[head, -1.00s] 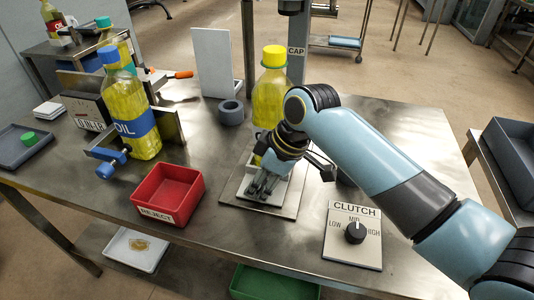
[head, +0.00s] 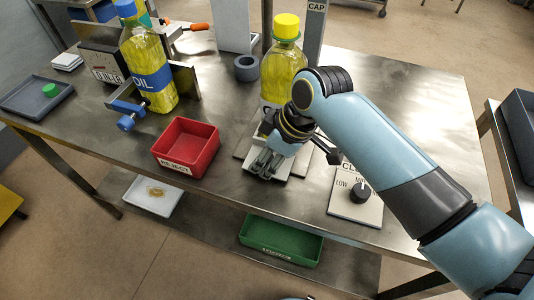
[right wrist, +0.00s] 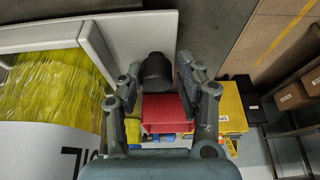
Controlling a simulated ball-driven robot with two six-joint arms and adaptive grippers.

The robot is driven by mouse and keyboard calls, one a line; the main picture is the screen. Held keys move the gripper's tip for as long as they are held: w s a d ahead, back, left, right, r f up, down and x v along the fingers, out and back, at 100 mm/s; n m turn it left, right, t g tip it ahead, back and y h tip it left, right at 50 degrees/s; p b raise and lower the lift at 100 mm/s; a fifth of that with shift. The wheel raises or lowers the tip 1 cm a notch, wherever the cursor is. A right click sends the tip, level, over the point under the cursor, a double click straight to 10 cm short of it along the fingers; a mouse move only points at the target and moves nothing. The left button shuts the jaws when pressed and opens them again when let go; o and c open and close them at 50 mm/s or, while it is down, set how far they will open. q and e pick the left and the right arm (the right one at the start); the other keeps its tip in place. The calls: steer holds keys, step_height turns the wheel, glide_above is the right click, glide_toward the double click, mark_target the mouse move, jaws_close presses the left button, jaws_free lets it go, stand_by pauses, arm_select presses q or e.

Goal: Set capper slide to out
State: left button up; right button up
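The capper is at the middle of the bench. A yellow-capped bottle of yellow liquid (head: 283,80) stands at it, in front of the post with the CAP sign (head: 316,6). The white slide (head: 282,175) lies low on a metal plate, partly hidden by my right gripper (head: 264,164). In the right wrist view, a dark knob (right wrist: 156,70) on the white slide frame (right wrist: 100,48) sits between the fingers of my right gripper (right wrist: 158,72). Gaps show on both sides of the knob, so the fingers are open around it. My left gripper is not in view.
A red REJECT bin (head: 187,147) stands left of the slide. A CLUTCH panel with a black dial (head: 360,192) is to the right, partly behind my arm. An OIL bottle (head: 148,70) stands in a blue-handled clamp at left. A green bin (head: 282,240) is below the bench.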

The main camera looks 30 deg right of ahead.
steer(key=o, duration=0.3)
steer(key=shift+s+a, duration=0.1)
steer(key=v, duration=1.2)
